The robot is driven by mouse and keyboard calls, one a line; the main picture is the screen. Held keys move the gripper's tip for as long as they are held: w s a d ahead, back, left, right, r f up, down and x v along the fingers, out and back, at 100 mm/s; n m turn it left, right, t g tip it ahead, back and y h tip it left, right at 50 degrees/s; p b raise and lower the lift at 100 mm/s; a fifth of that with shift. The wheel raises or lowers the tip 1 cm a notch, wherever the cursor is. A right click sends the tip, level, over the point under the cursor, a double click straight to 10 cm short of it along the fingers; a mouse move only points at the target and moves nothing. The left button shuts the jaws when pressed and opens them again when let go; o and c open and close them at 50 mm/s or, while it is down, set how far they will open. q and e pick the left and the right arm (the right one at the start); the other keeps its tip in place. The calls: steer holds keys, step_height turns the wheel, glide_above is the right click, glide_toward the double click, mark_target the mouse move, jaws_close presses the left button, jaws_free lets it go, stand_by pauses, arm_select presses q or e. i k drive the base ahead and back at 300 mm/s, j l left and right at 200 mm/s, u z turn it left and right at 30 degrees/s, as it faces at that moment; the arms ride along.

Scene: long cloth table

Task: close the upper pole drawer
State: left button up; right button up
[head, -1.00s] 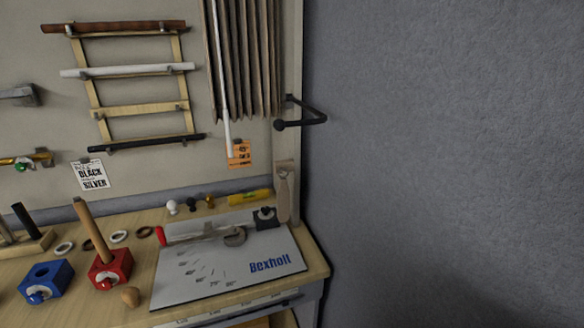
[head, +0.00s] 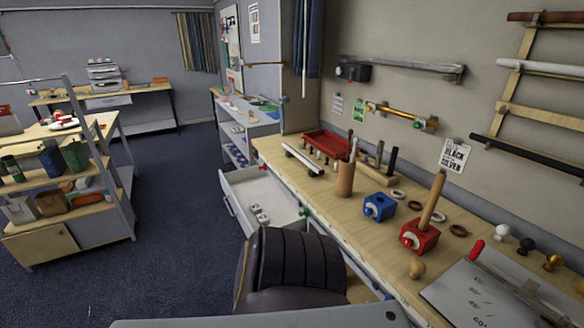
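Neither of my grippers is in view.
On the bench stand a red tray (head: 326,143), a brown cup (head: 345,179), a blue block (head: 379,207) and a red block with a pole (head: 420,237). A shelf unit (head: 75,200) stands at left. The carpeted aisle (head: 175,215) between is clear.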

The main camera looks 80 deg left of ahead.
mark_target(243, 187)
steer(key=u, duration=3.35)
